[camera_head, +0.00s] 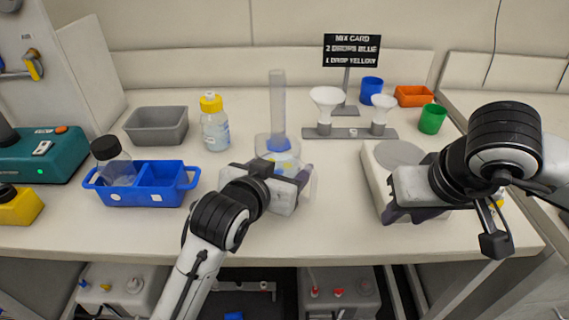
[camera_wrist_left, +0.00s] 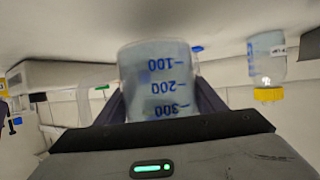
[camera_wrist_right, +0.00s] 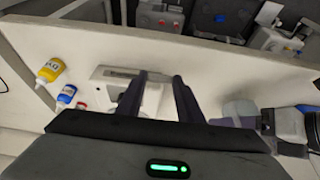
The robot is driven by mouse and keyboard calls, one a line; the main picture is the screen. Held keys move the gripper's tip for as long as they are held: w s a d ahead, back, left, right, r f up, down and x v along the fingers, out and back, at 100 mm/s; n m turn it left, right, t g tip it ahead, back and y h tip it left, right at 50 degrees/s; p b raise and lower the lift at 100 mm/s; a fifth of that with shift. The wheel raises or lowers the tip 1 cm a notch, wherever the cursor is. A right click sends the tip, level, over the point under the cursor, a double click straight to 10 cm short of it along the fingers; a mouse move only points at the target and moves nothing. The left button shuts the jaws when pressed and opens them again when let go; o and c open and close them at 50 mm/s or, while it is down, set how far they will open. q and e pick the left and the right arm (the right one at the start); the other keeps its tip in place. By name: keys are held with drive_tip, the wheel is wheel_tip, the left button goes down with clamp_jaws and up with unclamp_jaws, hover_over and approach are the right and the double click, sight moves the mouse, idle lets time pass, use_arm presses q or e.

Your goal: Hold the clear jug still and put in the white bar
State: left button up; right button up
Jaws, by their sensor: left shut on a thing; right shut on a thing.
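The clear jug (camera_head: 283,147) stands on the bench in the middle of the head view. In the left wrist view its wall (camera_wrist_left: 158,75) shows blue volume marks. My left gripper (camera_head: 272,168) is shut around the jug, one finger on each side. My right gripper (camera_head: 411,212) is over the front of the pale stirrer (camera_head: 372,185), right of the jug and apart from it. In the right wrist view its fingers (camera_wrist_right: 160,82) are fairly close together. The white bar cannot be made out clearly between them against the pale surfaces.
A tall clear cylinder (camera_head: 277,95) rises just behind the jug. A yellow-capped bottle (camera_head: 215,130) and blue caddy (camera_head: 163,186) are to the left. A rack with white funnels (camera_head: 326,101) stands behind. Blue, orange and green (camera_head: 432,119) containers are at the back right.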

use_arm(q)
drive_tip(key=shift+f, duration=0.6)
use_arm(e)
drive_tip(key=shift+f, duration=0.3)
use_arm(q)
drive_tip(key=shift+f+b, duration=0.35)
drive_tip(key=shift+b, duration=0.05)
use_arm(e)
drive_tip(key=shift+f, duration=0.15)
use_arm(q)
drive_tip(key=shift+f, duration=0.4)
use_arm(e)
drive_tip(key=shift+f, duration=0.15)
use_arm(q)
drive_tip(key=o, duration=1.9)
drive_tip(key=shift+f, duration=0.1)
drive_tip(key=c, duration=2.5)
drive_tip(key=shift+f, duration=0.15)
